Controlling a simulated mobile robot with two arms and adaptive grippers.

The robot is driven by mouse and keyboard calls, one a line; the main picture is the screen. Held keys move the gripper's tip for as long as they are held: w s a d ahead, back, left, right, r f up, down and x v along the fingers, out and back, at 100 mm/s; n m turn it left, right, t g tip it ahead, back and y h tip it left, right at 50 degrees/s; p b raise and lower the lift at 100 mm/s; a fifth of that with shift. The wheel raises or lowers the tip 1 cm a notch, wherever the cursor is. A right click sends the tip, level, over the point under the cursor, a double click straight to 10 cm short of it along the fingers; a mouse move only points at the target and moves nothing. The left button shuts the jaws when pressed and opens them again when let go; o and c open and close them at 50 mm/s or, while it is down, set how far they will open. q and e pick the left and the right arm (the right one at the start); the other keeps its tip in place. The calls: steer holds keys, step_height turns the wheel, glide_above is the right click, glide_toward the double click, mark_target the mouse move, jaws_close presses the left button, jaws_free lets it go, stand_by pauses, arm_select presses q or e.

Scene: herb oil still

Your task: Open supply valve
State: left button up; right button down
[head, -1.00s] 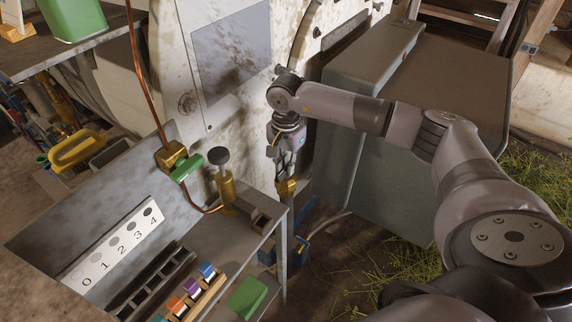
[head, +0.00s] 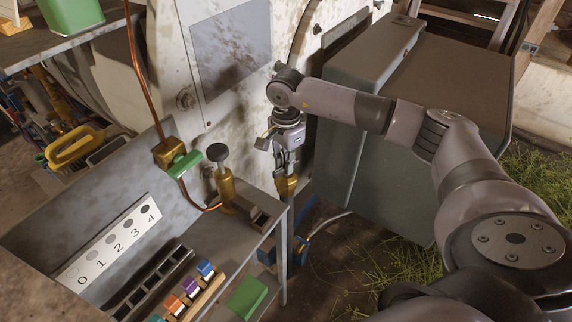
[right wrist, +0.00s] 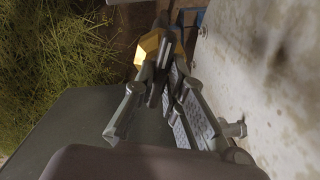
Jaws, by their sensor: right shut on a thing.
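A brass valve (head: 287,186) stands low beside the corner of the metal bench, in front of the pale machine wall. My right gripper (head: 284,168) points down at it from above, with its fingertips at the top of the brass body. In the right wrist view the gripper (right wrist: 160,82) is shut on a thin dark piece, apparently the valve's handle, next to the brass part (right wrist: 147,48). The fingers hide most of that piece, so how far it is turned cannot be told. My left gripper is not in view.
A green-handled valve (head: 184,163) on a copper pipe and a brass valve with a dark knob (head: 226,188) stand on the bench, left of my gripper. A grey cabinet (head: 385,170) is close on the right. A numbered strip (head: 113,240) leans at the bench's back.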

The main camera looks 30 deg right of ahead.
steer(key=m+b, duration=0.1)
steer(key=m, duration=0.2)
steer(key=shift+m, duration=0.4)
steer(key=m, duration=0.3)
steer(key=shift+m+b, duration=0.3)
steer(key=shift+b, duration=0.1)
steer(key=m, duration=0.3)
steer(key=shift+m, duration=0.3)
steer(key=shift+m+b, duration=0.35)
steer(key=shift+m, duration=1.55)
steer(key=c, duration=1.7)
jaws_free()
steer(key=shift+o, duration=0.2)
steer(key=shift+r, duration=0.1)
